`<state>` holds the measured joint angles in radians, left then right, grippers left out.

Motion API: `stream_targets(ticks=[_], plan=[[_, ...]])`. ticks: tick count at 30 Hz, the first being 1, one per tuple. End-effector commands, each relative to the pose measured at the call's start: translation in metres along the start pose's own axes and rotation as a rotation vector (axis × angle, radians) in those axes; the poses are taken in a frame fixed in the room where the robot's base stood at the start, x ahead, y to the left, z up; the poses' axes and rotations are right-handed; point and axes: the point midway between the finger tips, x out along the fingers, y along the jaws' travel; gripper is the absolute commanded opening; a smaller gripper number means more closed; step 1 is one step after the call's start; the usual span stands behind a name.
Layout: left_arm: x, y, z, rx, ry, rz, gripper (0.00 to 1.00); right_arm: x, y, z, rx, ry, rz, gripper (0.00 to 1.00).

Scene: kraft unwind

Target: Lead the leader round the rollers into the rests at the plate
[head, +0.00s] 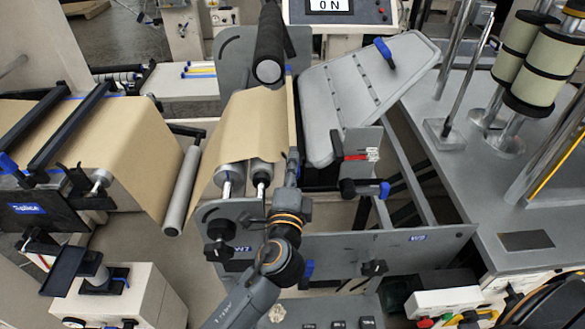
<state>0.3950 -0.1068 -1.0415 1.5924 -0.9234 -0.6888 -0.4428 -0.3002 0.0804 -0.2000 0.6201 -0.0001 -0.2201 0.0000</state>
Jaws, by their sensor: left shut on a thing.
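The brown kraft web (140,150) runs from the left over a frame and down towards a silver roller (182,190). The paper leader (245,125) rises over two rollers with bright ends (229,176) and ends at a pale upright strip (291,105) along its right edge. My left gripper (291,168) is shut at the lower end of that strip; its fingers are small and partly hidden. A black roller (269,48) stands above the leader. The grey tilted plate (345,85) is just right of the strip, apart from it. My right gripper is not in view.
A blue-handled clamp (384,52) sits at the plate's top, and another blue knob (385,189) is below it. A grey side frame (400,248) spans the front. Posts with spools (545,65) stand right.

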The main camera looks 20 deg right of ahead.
Motion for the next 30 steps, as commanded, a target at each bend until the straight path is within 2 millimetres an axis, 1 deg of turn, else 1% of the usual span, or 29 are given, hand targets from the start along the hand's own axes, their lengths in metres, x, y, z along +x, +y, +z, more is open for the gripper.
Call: stream_targets(ticks=[1,8,18,26,27,29,30], plan=[[-0.001,0.009,0.000,0.000,-0.001,0.016,0.00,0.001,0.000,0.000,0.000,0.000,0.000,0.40],[-0.002,0.012,0.000,0.000,-0.002,0.023,0.00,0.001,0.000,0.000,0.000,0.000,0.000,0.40],[-0.003,0.021,0.001,0.000,-0.002,0.027,0.00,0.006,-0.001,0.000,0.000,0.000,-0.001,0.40],[-0.003,0.022,0.001,0.002,-0.003,0.028,0.00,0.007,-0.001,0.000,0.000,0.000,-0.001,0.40],[-0.003,0.022,0.001,0.002,-0.002,0.029,0.22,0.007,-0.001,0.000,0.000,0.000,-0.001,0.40],[-0.003,0.022,0.001,0.002,-0.002,0.029,0.34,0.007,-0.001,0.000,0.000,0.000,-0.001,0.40],[-0.003,0.022,0.001,0.002,-0.003,0.029,0.42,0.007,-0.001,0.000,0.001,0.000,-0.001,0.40]])
